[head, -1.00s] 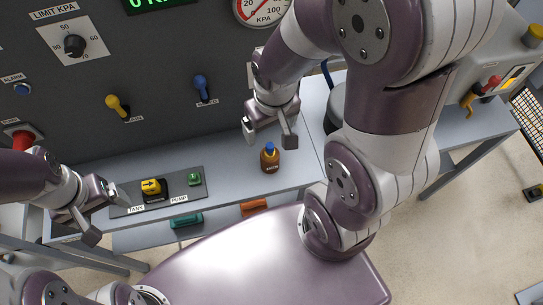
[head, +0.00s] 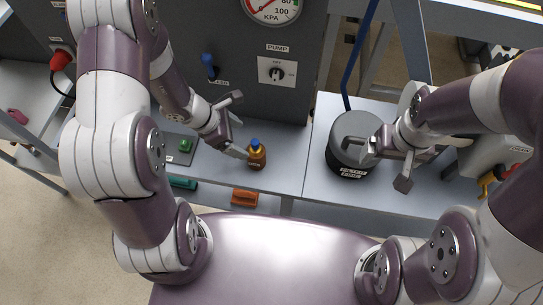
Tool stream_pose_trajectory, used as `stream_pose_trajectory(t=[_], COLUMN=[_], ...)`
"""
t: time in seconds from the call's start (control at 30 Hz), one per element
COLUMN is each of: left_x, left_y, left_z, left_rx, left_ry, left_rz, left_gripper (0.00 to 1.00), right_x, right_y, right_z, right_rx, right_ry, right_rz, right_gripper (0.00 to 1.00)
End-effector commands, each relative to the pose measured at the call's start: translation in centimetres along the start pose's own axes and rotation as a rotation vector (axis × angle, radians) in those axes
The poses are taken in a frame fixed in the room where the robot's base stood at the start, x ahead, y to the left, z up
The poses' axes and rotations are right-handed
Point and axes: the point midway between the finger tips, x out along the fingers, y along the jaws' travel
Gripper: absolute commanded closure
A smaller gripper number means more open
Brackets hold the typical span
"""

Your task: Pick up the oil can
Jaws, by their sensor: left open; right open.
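A small brown bottle (head: 257,158) with a blue cap stands upright on the grey bench. Its label is too small to read, so I cannot tell if it is the oil can. My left gripper (head: 236,125) is open, just to the left of and above the bottle in the head view. Its lower finger ends close to the bottle's left side; whether they touch I cannot tell. My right gripper (head: 386,169) is open and empty, in front of the dark round filter tank and partly covering it.
The filter tank (head: 345,160) stands right of the bottle, with a blue hose (head: 361,45) behind. An orange item (head: 244,198) and a green item (head: 183,182) lie lower. The bench between bottle and tank is clear.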

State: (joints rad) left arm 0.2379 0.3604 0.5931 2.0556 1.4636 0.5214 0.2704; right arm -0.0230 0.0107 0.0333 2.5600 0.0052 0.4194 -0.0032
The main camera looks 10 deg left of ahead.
Motion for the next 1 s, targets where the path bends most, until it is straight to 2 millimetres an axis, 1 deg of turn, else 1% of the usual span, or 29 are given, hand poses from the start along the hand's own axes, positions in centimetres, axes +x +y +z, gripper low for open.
stream_pose_trajectory(t=[0.03,0.13,0.2,0.37,0.47,0.53,0.6,0.67,0.83,0.87,0.9,0.97,1.0], left_x=[1.5,3.7,4.7,6.5,8.4,9.7,10.5,10.8,10.8,10.8,10.8,10.8,10.8], left_y=[-0.1,-0.2,-0.1,-0.2,-0.2,-0.2,-0.1,-0.1,-0.1,-0.1,-0.1,-0.1,-0.1], left_z=[-0.1,-0.1,0.0,0.2,0.6,0.6,0.6,0.5,0.5,0.5,0.5,0.5,0.5], left_rx=[0.001,0.003,0.005,0.005,0.006,0.007,0.007,0.006,0.006,0.006,0.007,0.007,0.007], left_ry=[0.001,0.002,0.001,0.002,0.003,0.002,0.002,0.002,0.002,0.002,0.002,0.002,0.002], left_rz=[-0.005,-0.005,-0.004,-0.005,-0.006,-0.005,-0.003,-0.002,-0.001,-0.001,-0.001,-0.001,-0.001], left_gripper=[0.12,0.12,0.12,0.12,0.12,0.12,0.12,0.12,0.12,0.19,0.31,0.51,0.64], right_x=[0.5,0.7,0.7,0.3,-0.3,-0.2,-0.3,-0.3,-0.2,-0.2,-0.2,-0.2,-0.2], right_y=[0.0,0.0,0.0,0.0,0.0,0.0,0.0,0.0,0.0,0.0,0.0,0.0,0.0], right_z=[0.1,0.1,0.1,0.0,0.0,0.0,0.0,0.0,0.0,0.0,0.0,0.0,0.0], right_rx=[0.000,0.000,0.000,0.000,0.000,0.000,0.000,0.000,0.000,0.000,0.000,0.000,0.000], right_ry=[0.000,0.000,0.000,0.000,0.000,0.000,0.000,0.000,0.000,0.000,0.000,0.000,0.000], right_rz=[0.000,0.000,0.000,0.000,0.000,0.000,0.000,0.000,0.000,0.000,0.000,0.000,0.000], right_gripper=[0.11,0.11,0.11,0.11,0.11,0.11,0.11,0.11,0.11,0.11,0.11,0.11,0.11])
